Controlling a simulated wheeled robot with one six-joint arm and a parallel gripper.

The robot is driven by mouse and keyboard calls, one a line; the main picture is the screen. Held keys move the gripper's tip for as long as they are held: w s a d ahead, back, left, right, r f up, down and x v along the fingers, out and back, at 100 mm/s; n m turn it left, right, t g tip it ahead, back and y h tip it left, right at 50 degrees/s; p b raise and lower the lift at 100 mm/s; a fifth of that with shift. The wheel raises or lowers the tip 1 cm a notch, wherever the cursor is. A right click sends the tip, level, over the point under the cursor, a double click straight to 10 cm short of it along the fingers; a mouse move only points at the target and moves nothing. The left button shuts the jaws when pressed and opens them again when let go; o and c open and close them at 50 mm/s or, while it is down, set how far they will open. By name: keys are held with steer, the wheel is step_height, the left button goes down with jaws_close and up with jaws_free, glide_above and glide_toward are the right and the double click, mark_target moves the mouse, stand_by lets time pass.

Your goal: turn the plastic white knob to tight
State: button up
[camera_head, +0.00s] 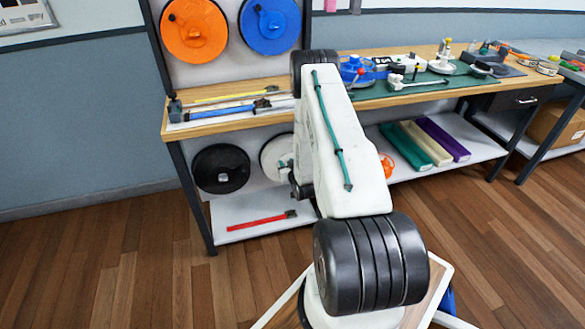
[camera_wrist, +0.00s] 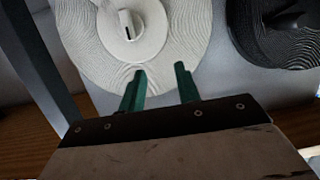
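The white disc (camera_head: 270,155) hangs on the panel below the bench top, partly hidden by my arm in the head view. In the wrist view the white ridged disc (camera_wrist: 85,50) fills the upper left, with a white knob (camera_wrist: 138,30) at its hub. A short dark mark on the knob runs roughly up and down in that picture; I cannot read any tight or loose label. My gripper (camera_wrist: 160,72) has two green fingers spread apart with nothing between them.
A black disc (camera_head: 221,169) hangs beside the white one, also in the wrist view (camera_wrist: 280,35). Orange (camera_head: 194,30) and blue (camera_head: 270,25) discs hang above. A red strap (camera_head: 256,221) lies on the lower shelf (camera_head: 235,207). The wooden bench top (camera_head: 185,129) juts out above.

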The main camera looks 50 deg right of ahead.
steer(key=s+f+t+h, duration=0.2)
steer(key=s+f, duration=0.3)
steer(key=s, duration=0.1)
steer(key=w+d+m, duration=0.1)
steer(key=w+d, duration=0.3)
steer(key=w, duration=0.2)
steer(key=shift+w, duration=0.4)
jaws_close()
